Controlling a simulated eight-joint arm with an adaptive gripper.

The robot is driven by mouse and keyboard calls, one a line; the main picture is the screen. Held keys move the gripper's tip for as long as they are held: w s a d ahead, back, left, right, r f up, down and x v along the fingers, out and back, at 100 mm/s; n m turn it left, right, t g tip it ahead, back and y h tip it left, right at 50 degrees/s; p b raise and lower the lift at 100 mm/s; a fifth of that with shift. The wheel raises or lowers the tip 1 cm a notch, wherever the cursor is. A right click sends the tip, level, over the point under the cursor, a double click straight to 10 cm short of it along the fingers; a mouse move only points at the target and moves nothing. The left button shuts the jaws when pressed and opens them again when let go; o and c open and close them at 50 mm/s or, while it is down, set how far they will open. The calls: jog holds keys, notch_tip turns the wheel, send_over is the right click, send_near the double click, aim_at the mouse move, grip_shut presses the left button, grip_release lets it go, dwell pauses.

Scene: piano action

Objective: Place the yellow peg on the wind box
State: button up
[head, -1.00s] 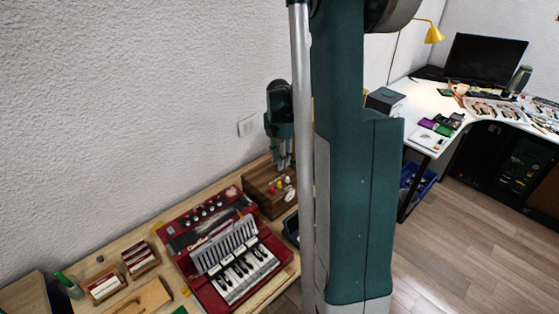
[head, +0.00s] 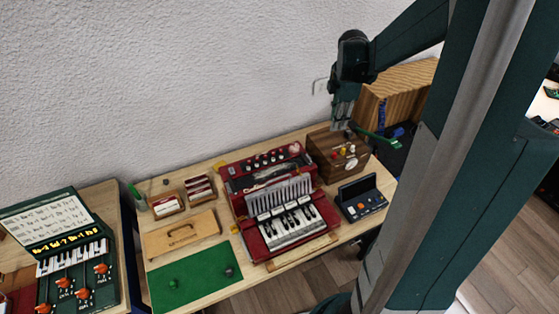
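The wind box appears to be the brown wooden box (head: 322,163) behind and to the right of the red accordion-like instrument. Small red, yellow and pale pieces show on it. The yellow one (head: 344,149) looks like the yellow peg, but it is too small to tell whether it is seated, loose or held. My gripper (head: 342,127) points down over the back of the wind box, with its fingertips close to the pieces. The finger gap and any contact are too small to make out.
The red instrument (head: 229,173) with piano keys fills the middle of the bench. A dark blue device (head: 361,208) lies right of it. Card holders (head: 167,206), a wooden board (head: 180,236) and a green mat (head: 180,279) lie left. A striped wooden box (head: 405,85) stands behind my gripper.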

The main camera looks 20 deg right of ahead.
jog(key=s+a+r+m+t, duration=0.2)
jog(key=s+a+r+m, duration=0.15)
jog(key=a+r, duration=0.45)
jog(key=s+a+r+m+t, duration=0.2)
jog(key=s+a+m, duration=0.4)
jog(key=a, duration=0.6)
jog(key=s+a+r+m+t, duration=0.1)
jog(key=s+a+m+t, duration=0.1)
jog(key=s+a+m, duration=0.3)
jog(key=s+a, duration=0.4)
jog(key=a, duration=0.3)
jog(key=shift+s+r+m, duration=0.15)
jog(key=shift+r+m, duration=0.2)
